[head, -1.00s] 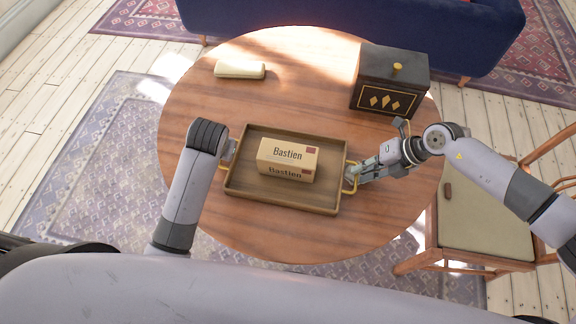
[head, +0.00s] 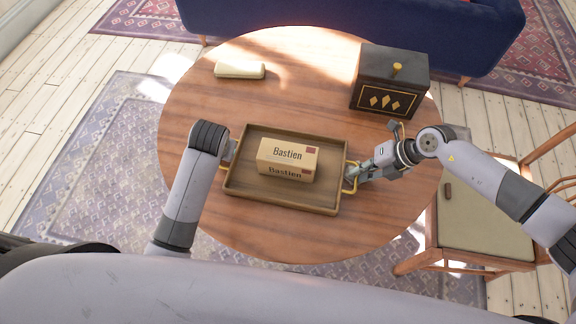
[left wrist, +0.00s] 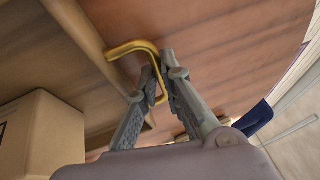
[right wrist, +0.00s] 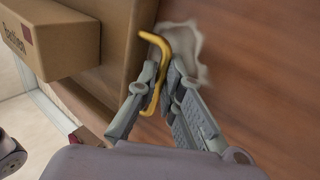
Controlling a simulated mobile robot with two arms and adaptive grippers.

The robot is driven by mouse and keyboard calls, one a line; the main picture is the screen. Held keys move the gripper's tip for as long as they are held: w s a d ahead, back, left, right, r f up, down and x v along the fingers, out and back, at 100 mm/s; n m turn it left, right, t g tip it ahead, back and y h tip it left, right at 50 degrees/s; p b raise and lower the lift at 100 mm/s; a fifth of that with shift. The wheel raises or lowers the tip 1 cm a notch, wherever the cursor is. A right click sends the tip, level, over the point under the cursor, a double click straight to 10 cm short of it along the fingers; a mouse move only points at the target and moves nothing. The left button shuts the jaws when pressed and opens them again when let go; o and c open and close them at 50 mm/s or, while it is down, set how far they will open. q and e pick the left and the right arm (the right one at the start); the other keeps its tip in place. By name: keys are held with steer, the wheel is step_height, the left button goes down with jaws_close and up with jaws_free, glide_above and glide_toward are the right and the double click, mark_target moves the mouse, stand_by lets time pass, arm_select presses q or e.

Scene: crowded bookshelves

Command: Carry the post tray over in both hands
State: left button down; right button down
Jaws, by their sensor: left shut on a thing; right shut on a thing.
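The post tray (head: 250,193) is a brown wooden tray with brass handles, on the round table in the head view. A tan parcel marked "Bastien" (head: 287,157) lies inside it. My left gripper (left wrist: 155,82) is shut on the left brass handle (left wrist: 130,48) in the left wrist view; in the head view my arm mostly hides it. My right gripper (right wrist: 160,85) is shut on the right brass handle (right wrist: 157,40), which also shows in the head view (head: 350,183). The tray looks level; I cannot tell whether it touches the table.
The round wooden table (head: 200,120) also holds a black box with gold diamonds (head: 390,82) at the back right and a cream object (head: 240,69) at the back left. A chair (head: 480,228) stands at the right and a blue sofa (head: 350,30) behind.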

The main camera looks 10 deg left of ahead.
arm_select(q)
steer(key=shift+r, duration=0.15)
arm_select(e)
steer(key=shift+w+r, duration=0.1)
steer(key=shift+r, duration=0.05)
stand_by(0.5)
